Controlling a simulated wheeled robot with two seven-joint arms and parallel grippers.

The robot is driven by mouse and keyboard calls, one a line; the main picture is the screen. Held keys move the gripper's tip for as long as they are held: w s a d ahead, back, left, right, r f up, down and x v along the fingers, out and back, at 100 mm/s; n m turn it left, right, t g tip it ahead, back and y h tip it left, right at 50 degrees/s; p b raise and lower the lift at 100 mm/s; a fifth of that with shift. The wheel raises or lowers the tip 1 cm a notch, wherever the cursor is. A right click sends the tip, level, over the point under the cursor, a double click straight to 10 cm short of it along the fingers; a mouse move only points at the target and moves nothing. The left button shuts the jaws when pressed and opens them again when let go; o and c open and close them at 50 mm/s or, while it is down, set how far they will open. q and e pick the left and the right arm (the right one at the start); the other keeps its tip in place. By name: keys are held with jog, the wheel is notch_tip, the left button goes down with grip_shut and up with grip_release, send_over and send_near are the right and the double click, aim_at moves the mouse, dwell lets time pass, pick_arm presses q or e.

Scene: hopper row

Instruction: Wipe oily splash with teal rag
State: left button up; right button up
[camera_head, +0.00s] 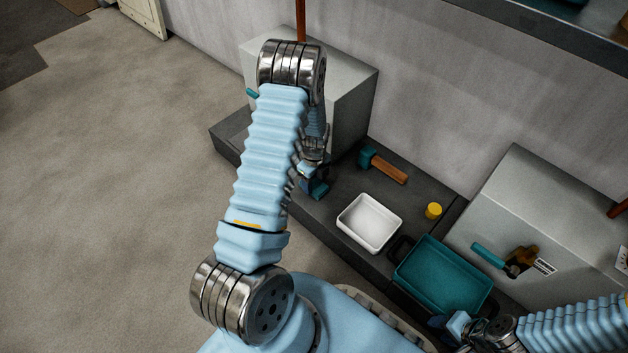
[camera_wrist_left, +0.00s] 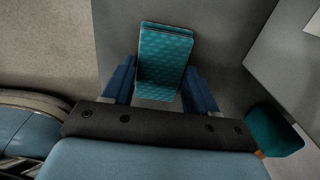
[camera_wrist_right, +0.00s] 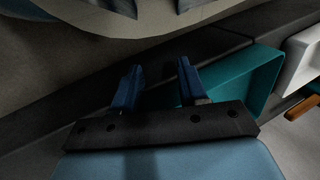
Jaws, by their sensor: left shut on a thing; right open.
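The folded teal rag (camera_wrist_left: 165,45) is between the blue fingers of my left gripper (camera_wrist_left: 160,88), which is shut on it. In the head view my left gripper (camera_head: 315,188) is low over the dark ledge, left of the white tray, and partly hidden by my arm. My right gripper (camera_wrist_right: 157,78) is open and empty. In the head view my right gripper (camera_head: 447,326) is at the lower right, close to the front of the teal bin. I cannot make out the oily splash in any view; my left arm covers part of the ledge.
On the dark ledge (camera_head: 335,205) are a teal-headed tool with a wooden handle (camera_head: 390,170), a white tray (camera_head: 370,221), a yellow cup (camera_head: 433,210) and a teal bin (camera_head: 445,274). Grey hopper boxes (camera_head: 350,98) stand behind. The floor (camera_head: 120,190) at left is clear.

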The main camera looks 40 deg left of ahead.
aim_at(314, 184)
pick_arm(q)
jog(key=shift+r, duration=0.1)
jog(key=shift+r+p, duration=2.05)
jog(key=shift+r, duration=0.95)
jog(key=shift+d, duration=0.1)
